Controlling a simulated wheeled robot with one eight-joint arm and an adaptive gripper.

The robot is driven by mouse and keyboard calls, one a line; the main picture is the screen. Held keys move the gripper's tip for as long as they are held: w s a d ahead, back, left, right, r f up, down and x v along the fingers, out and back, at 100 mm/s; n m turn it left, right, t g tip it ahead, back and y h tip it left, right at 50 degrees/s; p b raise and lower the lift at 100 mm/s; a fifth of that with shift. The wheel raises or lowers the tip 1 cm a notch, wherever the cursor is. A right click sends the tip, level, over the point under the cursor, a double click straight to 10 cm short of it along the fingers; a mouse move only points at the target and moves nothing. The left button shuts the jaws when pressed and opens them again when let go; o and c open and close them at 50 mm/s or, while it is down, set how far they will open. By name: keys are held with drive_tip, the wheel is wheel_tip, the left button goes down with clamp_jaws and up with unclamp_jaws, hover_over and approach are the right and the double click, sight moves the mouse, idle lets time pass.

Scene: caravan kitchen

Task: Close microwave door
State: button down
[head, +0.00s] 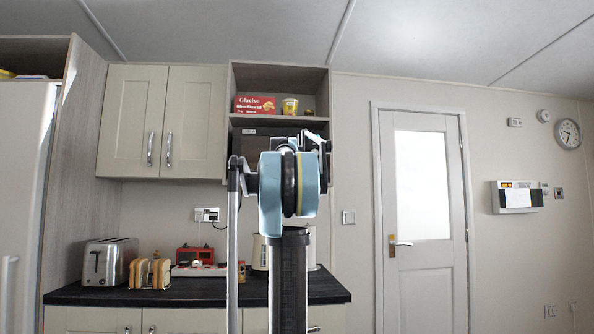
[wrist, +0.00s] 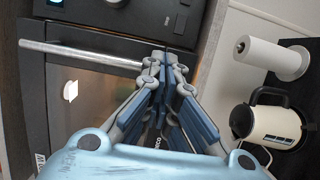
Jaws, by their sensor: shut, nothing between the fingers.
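In the wrist view a dark appliance (wrist: 95,110) fills the left side. It has a long metal bar handle (wrist: 80,55) and a control strip with a blue light above it. It may be the microwave, but I cannot tell for certain, nor whether its door is open. My gripper (wrist: 165,62) is shut and empty, its fingertips close to the right end of the handle in the picture; contact is unclear.
A cream and black kettle (wrist: 272,125) and a paper roll (wrist: 270,58) stand right of my gripper in the wrist view. On the dark counter (head: 160,297) are a toaster (head: 109,262) and a toast rack (head: 150,273). Cupboards (head: 160,122) hang above; a door (head: 424,220) stands to the right.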

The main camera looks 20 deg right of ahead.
drive_tip(key=x, duration=0.2)
drive_tip(key=shift+w+d+r, duration=0.1)
drive_tip(key=shift+w+d, duration=0.05)
drive_tip(key=shift+w, duration=0.2)
idle(0.4)
drive_tip(key=s, duration=1.4)
drive_tip(key=shift+a, duration=0.35)
